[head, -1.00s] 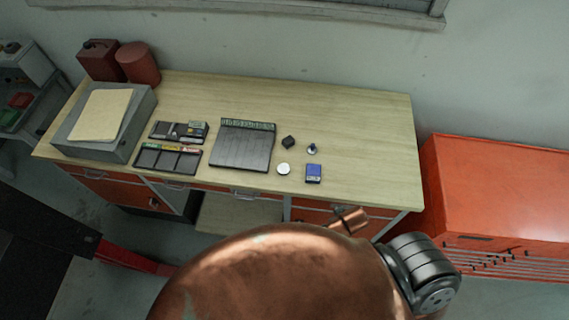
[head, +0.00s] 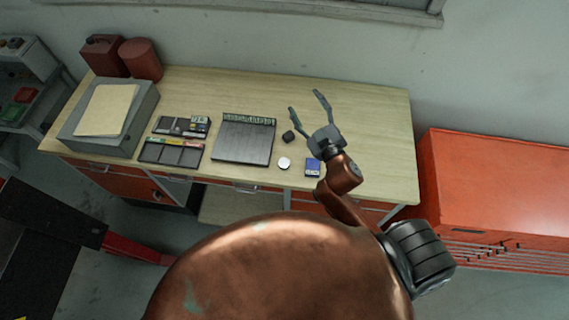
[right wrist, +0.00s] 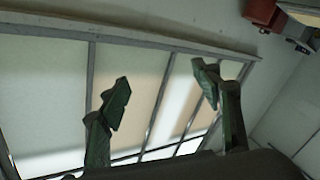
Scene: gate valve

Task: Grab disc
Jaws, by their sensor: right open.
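A small white round disc (head: 284,163) lies flat on the wooden workbench (head: 370,110), right of the dark ribbed tray. My right gripper (head: 306,102) is open and empty above the bench, its fingers pointing toward the wall, past the disc and to its right. In the right wrist view my two open fingers (right wrist: 160,86) face a window, and the disc is out of that view. My left gripper does not show.
Near the disc are a small black block (head: 289,137) and a blue box (head: 312,167). To the left are the dark ribbed tray (head: 243,145), a sectioned tray (head: 172,153) and a grey box (head: 140,130). An orange cabinet (head: 490,185) stands right. The bench's back right is clear.

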